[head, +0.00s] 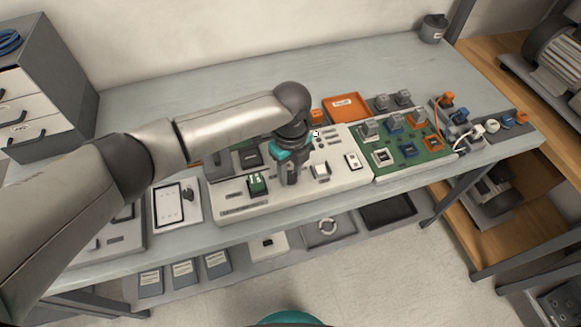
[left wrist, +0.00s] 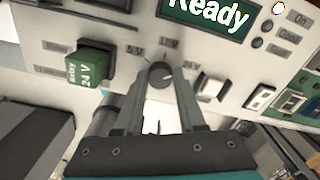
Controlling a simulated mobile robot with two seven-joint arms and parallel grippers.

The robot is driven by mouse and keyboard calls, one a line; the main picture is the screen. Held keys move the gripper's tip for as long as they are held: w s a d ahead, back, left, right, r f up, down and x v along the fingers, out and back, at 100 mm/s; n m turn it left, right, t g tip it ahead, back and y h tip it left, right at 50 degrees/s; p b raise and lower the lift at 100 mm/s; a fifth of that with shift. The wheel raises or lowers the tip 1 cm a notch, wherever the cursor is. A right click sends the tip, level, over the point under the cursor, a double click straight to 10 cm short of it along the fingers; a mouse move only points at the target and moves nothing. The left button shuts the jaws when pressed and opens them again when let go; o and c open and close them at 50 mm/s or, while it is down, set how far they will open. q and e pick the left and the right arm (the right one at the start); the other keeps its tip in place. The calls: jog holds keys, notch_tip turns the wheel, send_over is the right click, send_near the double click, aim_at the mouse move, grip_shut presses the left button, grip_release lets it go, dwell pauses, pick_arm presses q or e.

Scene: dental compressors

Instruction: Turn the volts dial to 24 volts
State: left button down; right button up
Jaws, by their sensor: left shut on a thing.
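The volts dial (left wrist: 160,74) is a small dark round knob on the white panel (head: 235,213), with small blurred labels around it. I cannot tell for certain which label it points to. My left gripper (left wrist: 161,77) has one finger on each side of the dial and is shut on it. In the head view my left gripper (head: 291,180) points down at the panel and hides the dial. A green block marked 24 V (left wrist: 88,66) sits beside the dial, and it also shows in the head view (head: 257,184). My right gripper is in neither view.
A green "Ready" screen (left wrist: 209,14) lies beyond the dial. A white switch (left wrist: 210,88) is close to the right finger. A green board (head: 407,153) with blocks stands to the right, and an orange tray (head: 347,105) lies behind.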

aim_at(291, 175)
pick_arm(q)
jog(key=shift+m, duration=0.6)
jog(key=c, duration=0.5)
grip_release()
jog(key=shift+r, duration=0.1)
notch_tip(291, 175, up, 15)
jog(key=p, duration=0.1)
jog(key=shift+p, duration=0.3)
jog(key=shift+s+d, duration=0.1)
